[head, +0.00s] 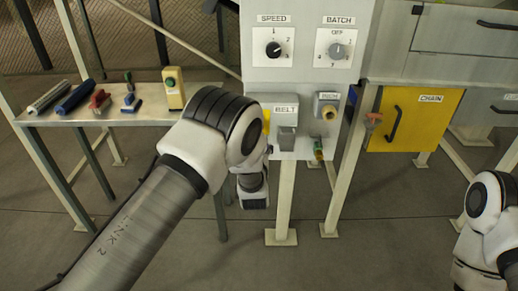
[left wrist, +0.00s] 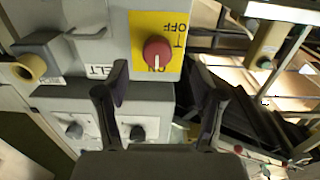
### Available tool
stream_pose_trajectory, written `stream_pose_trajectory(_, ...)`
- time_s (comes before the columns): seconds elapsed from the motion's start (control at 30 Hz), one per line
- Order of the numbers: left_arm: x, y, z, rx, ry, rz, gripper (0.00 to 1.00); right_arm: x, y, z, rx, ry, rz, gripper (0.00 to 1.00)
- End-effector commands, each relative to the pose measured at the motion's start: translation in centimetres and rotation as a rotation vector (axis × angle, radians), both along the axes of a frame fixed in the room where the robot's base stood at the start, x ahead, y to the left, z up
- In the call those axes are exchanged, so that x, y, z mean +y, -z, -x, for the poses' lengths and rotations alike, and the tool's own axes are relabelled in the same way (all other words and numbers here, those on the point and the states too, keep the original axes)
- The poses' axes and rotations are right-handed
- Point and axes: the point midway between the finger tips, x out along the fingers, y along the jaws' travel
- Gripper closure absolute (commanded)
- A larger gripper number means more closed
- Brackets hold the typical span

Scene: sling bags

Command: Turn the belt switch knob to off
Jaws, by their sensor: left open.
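The belt switch's red knob (left wrist: 156,53) sits on a yellow plate (left wrist: 143,25) in the left wrist view, which shows the panel upside down. The knob's white mark points down in the picture, toward the ON lettering; OFF is at the plate's upper edge. My left gripper (left wrist: 158,72) is open, its two fingers on either side below the knob, with nothing between them. In the head view my left arm hides the knob and gripper; only a sliver of yellow plate (head: 266,117) shows beside the BELT label (head: 286,110). My right gripper is out of view.
Above are the SPEED dial (head: 273,50) and BATCH dial (head: 337,51). A shelf (head: 150,112) with several tools stands left. A yellow CHAIN door (head: 414,121) is right. A red-handled lever (head: 371,121) sticks out nearby.

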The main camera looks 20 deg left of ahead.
Motion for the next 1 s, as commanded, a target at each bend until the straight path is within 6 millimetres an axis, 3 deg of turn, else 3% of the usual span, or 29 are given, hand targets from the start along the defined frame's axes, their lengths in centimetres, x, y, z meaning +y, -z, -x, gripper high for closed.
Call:
stream_pose_trajectory(0.4,1.9,-0.2,-6.5,0.001,0.000,0.000,0.32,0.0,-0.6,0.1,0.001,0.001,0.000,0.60)
stream_pose_trajectory(0.67,2.0,-0.2,-7.0,0.002,0.001,-0.001,0.32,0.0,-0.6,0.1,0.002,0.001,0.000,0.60)
stream_pose_trajectory(0.87,2.0,-0.2,-6.9,0.002,0.001,-0.001,0.92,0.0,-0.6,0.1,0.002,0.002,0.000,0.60)
stream_pose_trajectory(1.0,2.0,-0.2,-6.9,0.003,0.001,-0.001,0.92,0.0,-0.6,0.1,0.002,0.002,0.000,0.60)
